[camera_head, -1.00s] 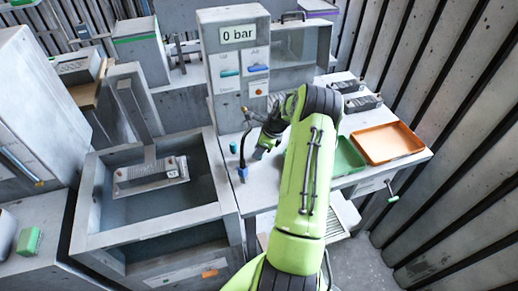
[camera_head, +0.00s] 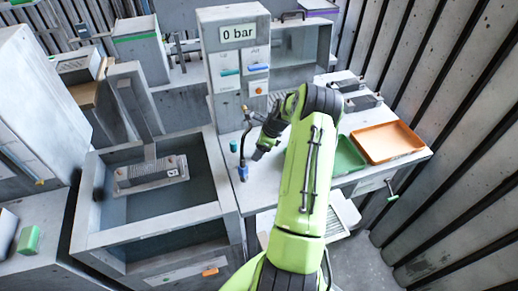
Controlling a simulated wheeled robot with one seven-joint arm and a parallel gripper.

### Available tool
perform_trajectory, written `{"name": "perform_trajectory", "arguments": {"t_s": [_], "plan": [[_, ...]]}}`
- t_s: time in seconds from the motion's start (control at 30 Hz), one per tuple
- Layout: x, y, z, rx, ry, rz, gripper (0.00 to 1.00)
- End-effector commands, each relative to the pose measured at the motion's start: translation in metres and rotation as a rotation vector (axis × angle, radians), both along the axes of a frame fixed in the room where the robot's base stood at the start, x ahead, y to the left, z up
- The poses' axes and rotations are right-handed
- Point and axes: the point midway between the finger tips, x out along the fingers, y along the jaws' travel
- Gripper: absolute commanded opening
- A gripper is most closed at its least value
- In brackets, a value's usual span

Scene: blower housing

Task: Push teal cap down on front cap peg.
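A small teal cap-like cylinder (camera_head: 233,146) stands on the grey bench (camera_head: 262,192), left of my gripper, just beside a dark hose with a blue end (camera_head: 243,173). Whether it sits on a peg is too small to tell. My gripper (camera_head: 257,154) is low over the bench, right of the hose and apart from the teal cylinder. Its fingers are small and dark, so whether they are open or shut cannot be told. I cannot make out a front cap peg. My green arm hides part of the bench behind it.
A panel reading 0 bar (camera_head: 238,33) stands behind the bench. An open tank (camera_head: 150,236) with a grey finned block (camera_head: 150,174) is on the left. A green tray (camera_head: 347,158) and an orange tray (camera_head: 419,149) lie to the right.

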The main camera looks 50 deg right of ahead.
Motion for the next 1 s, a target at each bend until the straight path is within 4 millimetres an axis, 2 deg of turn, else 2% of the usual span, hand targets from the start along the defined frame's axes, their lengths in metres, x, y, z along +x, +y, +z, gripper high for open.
{"name": "perform_trajectory", "arguments": {"t_s": [0.17,0.5,0.6,0.73,1.0], "plan": [[-0.006,-0.005,0.018,-0.003,-0.002,-0.002,0.60],[-0.037,-0.024,0.107,-0.004,-0.002,-0.003,0.60],[-0.045,-0.028,0.127,-0.003,-0.002,-0.002,0.60],[-0.050,-0.031,0.143,-0.001,-0.002,0.000,0.60],[-0.052,-0.031,0.146,0.000,0.000,0.000,0.60]]}}
